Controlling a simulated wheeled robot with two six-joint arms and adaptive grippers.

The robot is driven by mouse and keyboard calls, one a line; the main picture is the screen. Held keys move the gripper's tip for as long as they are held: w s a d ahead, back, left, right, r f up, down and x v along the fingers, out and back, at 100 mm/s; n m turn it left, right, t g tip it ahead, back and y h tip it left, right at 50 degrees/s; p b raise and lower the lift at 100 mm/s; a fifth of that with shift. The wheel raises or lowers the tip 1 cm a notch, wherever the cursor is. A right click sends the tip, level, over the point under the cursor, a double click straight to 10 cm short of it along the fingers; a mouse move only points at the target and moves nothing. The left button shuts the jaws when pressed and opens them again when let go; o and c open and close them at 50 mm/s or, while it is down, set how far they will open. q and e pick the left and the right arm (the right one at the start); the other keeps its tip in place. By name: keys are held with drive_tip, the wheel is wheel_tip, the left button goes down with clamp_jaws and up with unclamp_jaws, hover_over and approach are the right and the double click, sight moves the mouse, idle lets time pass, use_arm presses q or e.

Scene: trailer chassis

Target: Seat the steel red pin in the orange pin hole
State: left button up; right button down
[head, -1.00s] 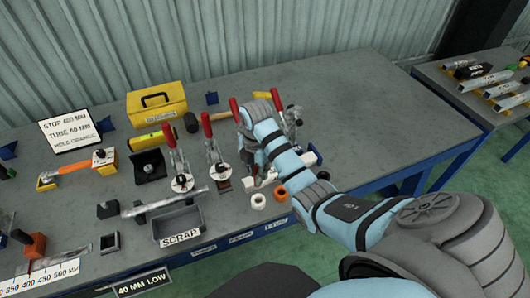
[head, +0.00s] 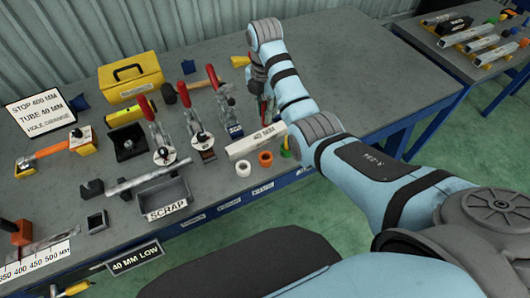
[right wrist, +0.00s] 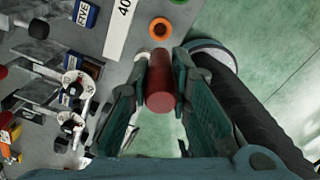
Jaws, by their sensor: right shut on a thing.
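My right gripper (right wrist: 160,88) is shut on the red pin (right wrist: 160,92), a dark red cylinder between its two fingers in the right wrist view. In the head view the right gripper (head: 266,103) is over the right part of the bench, and I cannot make out the pin clearly there. The orange ring with a dark hole (right wrist: 160,28) lies ahead of the pin in the wrist view, apart from it. The orange ring also shows at the bench's front edge in the head view (head: 265,158). My left gripper is not in view.
A white bar marked 40 MM (head: 255,142) lies just behind the orange ring. A white ring (head: 243,168) is left of it. Red-handled clamps (head: 160,140) and a scrap bin (head: 165,198) stand further left. The bench's right part (head: 370,75) is clear.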

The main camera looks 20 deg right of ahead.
sight(267, 126)
drive_tip(key=f+b, duration=0.2)
drive_tip(key=f, duration=0.2)
drive_tip(key=f+b, duration=0.3)
drive_tip(key=f, duration=0.1)
drive_tip(key=shift+s+d, duration=0.1)
drive_tip(key=shift+s, duration=0.1)
wheel_tip(267, 126, down, 11)
drive_tip(key=shift+f+b, duration=0.2)
drive_tip(key=shift+b, duration=0.8)
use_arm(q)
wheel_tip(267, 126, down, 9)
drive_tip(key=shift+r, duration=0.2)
use_arm(e)
drive_tip(key=shift+r, duration=0.1)
drive_tip(key=c, duration=1.9)
unclamp_jaws()
drive_tip(key=o, duration=0.4)
drive_tip(key=shift+o, duration=0.2)
